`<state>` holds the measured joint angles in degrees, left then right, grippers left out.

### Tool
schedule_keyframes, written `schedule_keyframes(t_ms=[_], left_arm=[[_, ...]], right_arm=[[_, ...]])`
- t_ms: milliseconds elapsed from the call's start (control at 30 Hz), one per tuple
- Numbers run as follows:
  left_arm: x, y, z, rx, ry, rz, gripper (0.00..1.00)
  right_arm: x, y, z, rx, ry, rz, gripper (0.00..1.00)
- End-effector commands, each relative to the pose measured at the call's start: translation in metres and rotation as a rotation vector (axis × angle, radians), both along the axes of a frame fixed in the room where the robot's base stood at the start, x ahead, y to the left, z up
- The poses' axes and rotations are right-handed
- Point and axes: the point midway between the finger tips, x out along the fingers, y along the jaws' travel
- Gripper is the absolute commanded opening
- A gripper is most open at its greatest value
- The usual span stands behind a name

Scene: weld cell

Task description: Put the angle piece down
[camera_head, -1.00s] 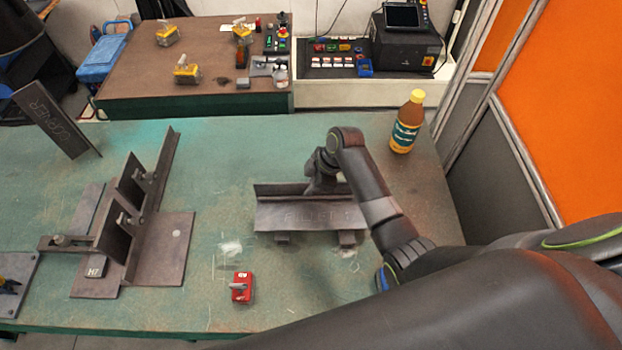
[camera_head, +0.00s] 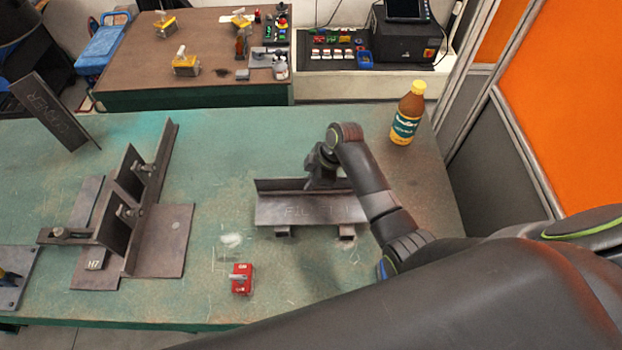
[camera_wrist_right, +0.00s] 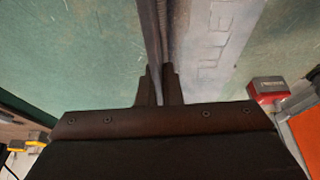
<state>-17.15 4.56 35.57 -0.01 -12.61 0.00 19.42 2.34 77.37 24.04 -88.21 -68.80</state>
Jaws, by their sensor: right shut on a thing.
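The angle piece (camera_head: 300,207) is a dark steel L-section with raised or scribed letters on its face. It lies level over two small dark blocks (camera_head: 285,231) on the green bench, at the middle right. I cannot tell whether it touches them. My right gripper (camera_head: 321,180) is shut on its upright back flange, and my wrist hides part of that flange. In the right wrist view the two fingers (camera_wrist_right: 158,88) pinch the flange edge, and the lettered face (camera_wrist_right: 215,45) shows beside them. My left gripper is not in view.
A bottle (camera_head: 407,115) stands behind and right of my wrist. A red magnet block (camera_head: 241,279) sits in front left. A welded fixture (camera_head: 163,240) and a tilted "CORNER" plate (camera_head: 52,112) stand at the left. The green bench (camera_head: 225,150) between is clear.

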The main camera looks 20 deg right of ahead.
Motion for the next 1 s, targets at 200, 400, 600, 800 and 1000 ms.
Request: schedule_keyframes(t_ms=[200,400,600,800,1000], left_arm=[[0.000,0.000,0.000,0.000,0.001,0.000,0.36],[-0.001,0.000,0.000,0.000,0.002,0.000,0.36],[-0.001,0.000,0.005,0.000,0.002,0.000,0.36],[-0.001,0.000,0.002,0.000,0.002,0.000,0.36],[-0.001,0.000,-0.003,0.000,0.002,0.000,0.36]], right_arm=[[0.000,0.000,0.000,0.000,0.000,0.000,0.26],[0.000,0.000,0.001,0.001,0.000,0.000,0.27],[0.001,0.000,0.010,0.000,-0.002,-0.001,0.27],[-0.001,-0.010,0.035,-0.002,-0.006,-0.001,0.27],[-0.005,-0.025,0.073,-0.003,-0.007,0.000,0.27]])
